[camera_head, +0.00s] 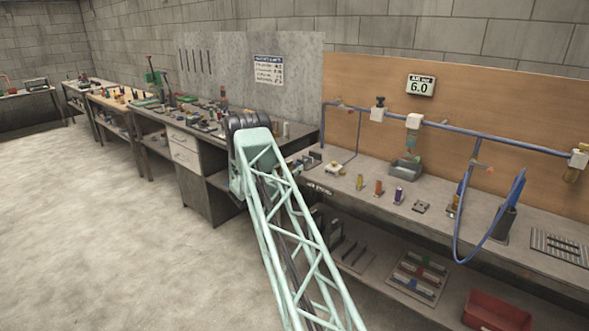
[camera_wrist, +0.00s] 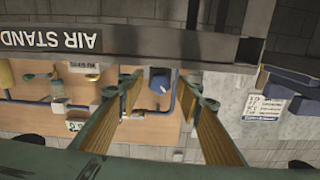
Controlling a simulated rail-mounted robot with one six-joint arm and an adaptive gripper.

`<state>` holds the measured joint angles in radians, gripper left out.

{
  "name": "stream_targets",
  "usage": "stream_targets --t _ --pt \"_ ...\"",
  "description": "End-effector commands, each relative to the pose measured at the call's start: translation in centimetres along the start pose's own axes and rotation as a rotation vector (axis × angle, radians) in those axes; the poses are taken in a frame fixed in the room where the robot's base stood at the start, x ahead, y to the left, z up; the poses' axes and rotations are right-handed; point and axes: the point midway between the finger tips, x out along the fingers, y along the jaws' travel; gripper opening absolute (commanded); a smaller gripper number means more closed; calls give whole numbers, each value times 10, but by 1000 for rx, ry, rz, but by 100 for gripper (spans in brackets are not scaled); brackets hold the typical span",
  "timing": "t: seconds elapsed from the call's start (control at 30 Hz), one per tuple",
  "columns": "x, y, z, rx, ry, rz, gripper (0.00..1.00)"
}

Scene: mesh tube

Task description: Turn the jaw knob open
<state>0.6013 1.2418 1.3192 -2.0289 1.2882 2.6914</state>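In the wrist view, which is upside down, a small grey-blue knob (camera_wrist: 158,84) with a pale mark sits on a dark mount past the bench edge. It looks like the jaw knob, but I cannot be sure. My gripper (camera_wrist: 162,78) is open, its two ribbed yellow-and-green fingers wide apart. The knob shows in the gap between the fingertips, with nothing gripped. I cannot tell the depth left between fingertips and knob. In the head view, my arm covers the gripper and that part of the bench; the knob cannot be made out there.
The AIR STAND label (camera_wrist: 48,40) is on the bench front. Blue piping (camera_head: 455,129) runs along the wooden board (camera_head: 500,95). A grey basin (camera_head: 405,170), small coloured cylinders (camera_head: 379,188) and a hanging blue hose (camera_head: 462,240) are to the right. The floor (camera_head: 110,240) at left is clear.

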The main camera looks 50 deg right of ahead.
Motion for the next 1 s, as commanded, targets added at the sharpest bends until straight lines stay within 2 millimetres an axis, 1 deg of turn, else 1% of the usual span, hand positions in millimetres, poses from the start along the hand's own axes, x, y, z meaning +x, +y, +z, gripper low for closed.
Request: stream_targets --t 0.2,0.47,0.5,0.77,1.0 --pt "8 0 0 0 0 -1 32" --pt "8 0 0 0 0 -1 32" --pt "8 0 0 0 0 -1 31" --pt "8 0 0 0 0 -1 8" --pt "8 0 1 -15 0 0 8"
